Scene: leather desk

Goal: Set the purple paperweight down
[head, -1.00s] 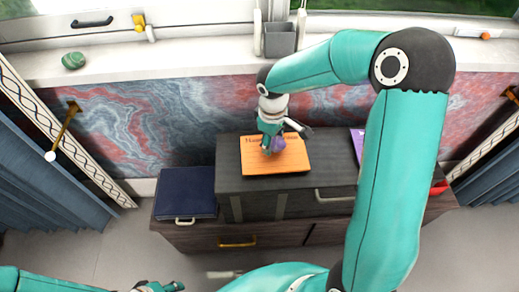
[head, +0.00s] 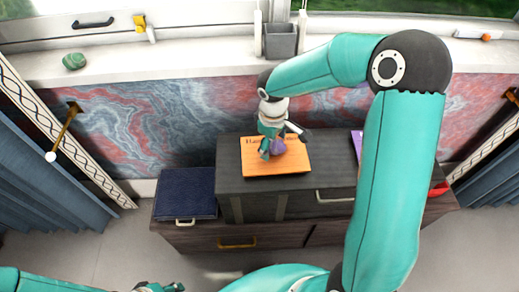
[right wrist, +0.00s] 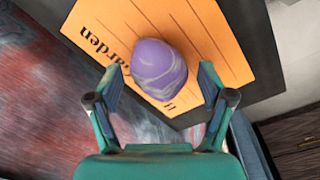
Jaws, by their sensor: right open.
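The purple paperweight (right wrist: 158,68), a rounded stone with pale veins, is over the orange lined sheet (right wrist: 205,30) with black print in the right wrist view. In the head view the paperweight (head: 279,147) is partly hidden by my right gripper (head: 271,148), and the orange sheet (head: 290,165) lies on a dark grey box. My right gripper (right wrist: 160,82) is open, with one finger on each side of the paperweight and visible gaps between. It appears to rest on the sheet. My left gripper (head: 160,287) is at the bottom edge, mostly cut off.
The dark grey box (head: 285,200) stands on a wooden cabinet (head: 270,234). A navy case (head: 185,190) is at its left. A purple item (head: 357,143) shows partly behind my right arm. A green stone (head: 74,61) and a grey bin (head: 281,40) are on the sill.

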